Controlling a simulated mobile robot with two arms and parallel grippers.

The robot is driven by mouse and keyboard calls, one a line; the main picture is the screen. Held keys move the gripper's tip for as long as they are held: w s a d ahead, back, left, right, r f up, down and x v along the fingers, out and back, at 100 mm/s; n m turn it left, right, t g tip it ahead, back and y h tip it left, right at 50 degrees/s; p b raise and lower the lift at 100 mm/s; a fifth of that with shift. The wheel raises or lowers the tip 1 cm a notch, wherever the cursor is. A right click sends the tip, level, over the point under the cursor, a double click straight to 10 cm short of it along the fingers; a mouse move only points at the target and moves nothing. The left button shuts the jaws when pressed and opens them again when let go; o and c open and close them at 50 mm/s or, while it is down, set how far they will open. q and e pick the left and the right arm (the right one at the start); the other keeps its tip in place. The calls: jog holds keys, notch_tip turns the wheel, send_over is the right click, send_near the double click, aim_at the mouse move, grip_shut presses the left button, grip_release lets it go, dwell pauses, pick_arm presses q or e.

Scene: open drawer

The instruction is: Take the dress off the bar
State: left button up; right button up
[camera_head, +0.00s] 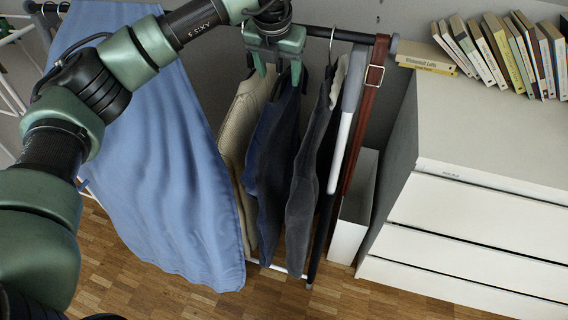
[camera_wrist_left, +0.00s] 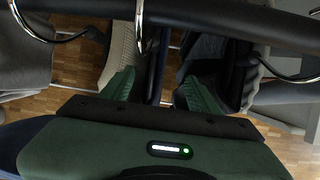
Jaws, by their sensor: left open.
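A long light-blue garment (camera_head: 165,170), which looks like the dress, hangs at the left of the clothes bar (camera_head: 345,36) and reaches down near the floor. My left arm crosses in front of its upper part. My left gripper (camera_head: 279,68) is at the bar to the right of it, above a cream knitted garment (camera_head: 243,125) and dark-blue clothes (camera_head: 275,150). In the left wrist view, the open green fingers (camera_wrist_left: 160,92) point down past the bar (camera_wrist_left: 215,24). A metal hanger hook (camera_wrist_left: 140,28) shows near the gap between them, not visibly clamped. My right gripper is out of view.
A grey garment (camera_head: 303,190) and a brown belt (camera_head: 366,115) hang further right. A white chest of drawers (camera_head: 480,205) stands at the right, with a row of books (camera_head: 500,52) on top. A white box (camera_head: 352,215) stands beside it. Wooden floor shows in front.

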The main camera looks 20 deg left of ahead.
pick_arm(q)
jog(key=x, duration=0.7)
jog(key=shift+w+a+f+b, duration=0.15)
jog(key=shift+w+a+b, duration=0.15)
jog(key=shift+a+b, duration=0.05)
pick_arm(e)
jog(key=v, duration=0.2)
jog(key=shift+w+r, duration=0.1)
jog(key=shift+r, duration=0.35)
pick_arm(q)
jog(key=shift+c, duration=0.3)
grip_shut()
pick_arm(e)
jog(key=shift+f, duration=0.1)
